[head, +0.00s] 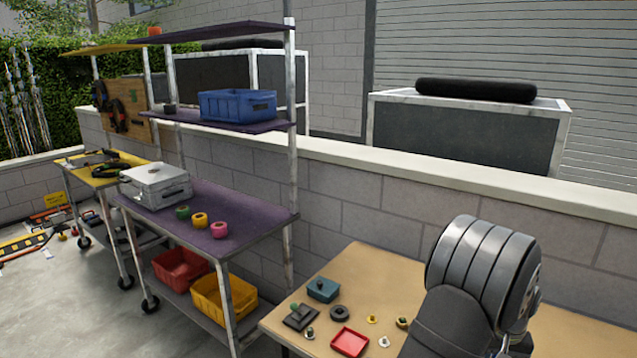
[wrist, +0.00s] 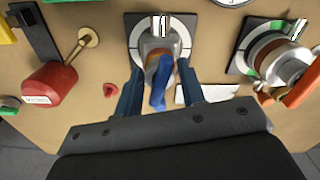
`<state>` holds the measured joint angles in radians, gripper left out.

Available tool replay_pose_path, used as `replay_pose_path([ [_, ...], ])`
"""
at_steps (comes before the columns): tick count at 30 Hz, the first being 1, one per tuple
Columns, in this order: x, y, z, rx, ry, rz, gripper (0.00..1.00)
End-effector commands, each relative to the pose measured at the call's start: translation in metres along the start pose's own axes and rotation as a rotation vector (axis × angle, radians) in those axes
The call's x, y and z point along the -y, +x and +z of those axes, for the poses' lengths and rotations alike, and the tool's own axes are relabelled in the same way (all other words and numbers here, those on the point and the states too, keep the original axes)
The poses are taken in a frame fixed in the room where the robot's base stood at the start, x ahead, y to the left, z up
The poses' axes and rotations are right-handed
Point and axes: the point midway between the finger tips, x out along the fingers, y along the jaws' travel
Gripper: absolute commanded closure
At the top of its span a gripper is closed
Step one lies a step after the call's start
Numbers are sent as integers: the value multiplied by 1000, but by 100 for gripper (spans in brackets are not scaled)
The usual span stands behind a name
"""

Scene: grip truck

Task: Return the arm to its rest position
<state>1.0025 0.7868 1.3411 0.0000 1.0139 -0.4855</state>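My arm (head: 483,270) shows in the head view as a dark grey ribbed link at the lower right, over the tan table. My gripper does not show there. In the wrist view my gripper (wrist: 159,94) is open, with two blue fingers spread apart. A valve-like fitting with a blue lever (wrist: 158,88) stands on a square plate with a round dial. The lever shows between the fingers in the picture, with gaps on both sides. I cannot tell how far above the table the fingertips are.
In the wrist view, a red cylinder (wrist: 49,88) is at left, a fitting with an orange lever (wrist: 285,72) at right. The tan table (head: 352,270) holds a red tray (head: 350,342) and small parts. A shelved cart (head: 240,236) stands left; a block wall (head: 400,205) runs behind.

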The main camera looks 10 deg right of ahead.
Motion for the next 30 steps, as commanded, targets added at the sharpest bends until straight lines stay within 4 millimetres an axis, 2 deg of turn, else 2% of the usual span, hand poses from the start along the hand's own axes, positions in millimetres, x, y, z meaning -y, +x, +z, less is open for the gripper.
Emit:
replay_pose_path([
  [15, 0, 0, 0, 0, -375, 0, 64],
  [30, 0, 0, 0, 0, -438, 0, 64],
])
